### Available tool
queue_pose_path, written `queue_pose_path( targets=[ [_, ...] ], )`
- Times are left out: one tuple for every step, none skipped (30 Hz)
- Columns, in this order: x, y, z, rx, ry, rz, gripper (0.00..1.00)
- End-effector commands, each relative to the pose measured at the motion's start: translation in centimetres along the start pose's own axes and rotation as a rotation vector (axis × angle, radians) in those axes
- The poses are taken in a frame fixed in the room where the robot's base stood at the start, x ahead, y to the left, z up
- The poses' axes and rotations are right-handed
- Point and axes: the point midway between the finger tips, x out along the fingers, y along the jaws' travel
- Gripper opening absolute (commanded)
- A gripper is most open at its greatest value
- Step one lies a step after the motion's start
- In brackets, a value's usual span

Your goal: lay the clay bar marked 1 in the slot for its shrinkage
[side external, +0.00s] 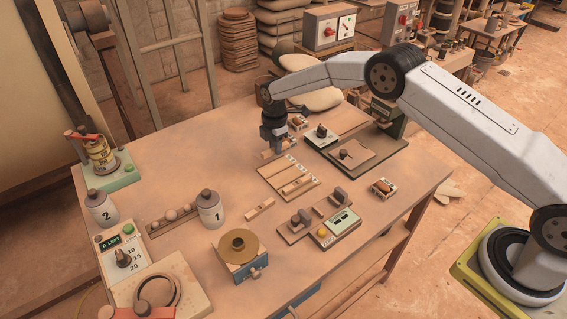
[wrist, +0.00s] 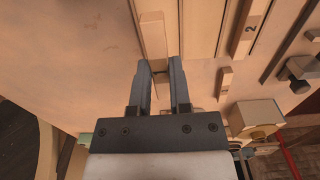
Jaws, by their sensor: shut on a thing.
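My gripper (side external: 270,147) is shut on a pale clay bar (side external: 264,154) and points down by the far end of a slotted wooden board (side external: 270,176). In the wrist view, my fingers (wrist: 161,65) stand on either side of the bar (wrist: 153,40), which runs lengthwise between them. No number shows on it. It appears beside or over the left edge of the board (wrist: 203,30); its height above is unclear. A bar marked 2 (wrist: 247,35) lies on the board; it also shows in the side view (side external: 296,186).
A small loose bar (side external: 260,209) lies on the table in front of the board. A caliper-like device with a display (side external: 341,223) stands to its right. Jars marked 1 (side external: 209,213) and 2 (side external: 102,208) stand at left. A press-like stand (side external: 388,115) is behind right.

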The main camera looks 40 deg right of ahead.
Motion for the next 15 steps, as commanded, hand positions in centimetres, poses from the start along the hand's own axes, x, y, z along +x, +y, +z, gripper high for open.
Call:
queue_pose_path(
  targets=[
    [0.1, 0.0, 0.0, 0.000, 0.000, 0.000, 0.00],
    [0.2, 0.0, 0.0, 0.000, 0.000, 0.000, 0.00],
    [0.4, 0.0, 0.0, 0.000, 0.000, 0.001, 0.00],
    [0.5, 0.0, 0.0, 0.000, 0.000, 0.001, 0.00],
    [0.7, 0.0, 0.0, 0.000, 0.000, 0.001, 0.00],
    [0.9, 0.0, 0.0, 0.000, 0.000, 0.000, 0.00],
    [1.1, 0.0, 0.0, 0.000, 0.000, 0.000, 0.00],
    [1.2, 0.0, 0.0, 0.000, 0.000, 0.000, 0.00],
    [1.5, 0.0, 0.0, 0.000, 0.000, 0.000, 0.00],
    [1.7, 0.0, 0.0, 0.000, 0.000, 0.000, 0.00],
    [1.9, 0.0, 0.0, 0.000, 0.000, 0.000, 0.00],
    [2.2, 0.0, 0.0, 0.000, 0.000, -0.001, 0.00],
    [2.4, -0.1, 0.0, 0.000, 0.000, -0.001, 0.00],
    [2.6, -0.1, 0.0, 0.000, 0.000, -0.001, 0.00],
    [2.9, 0.0, 0.0, 0.000, 0.000, -0.001, 0.00]
  ],
)
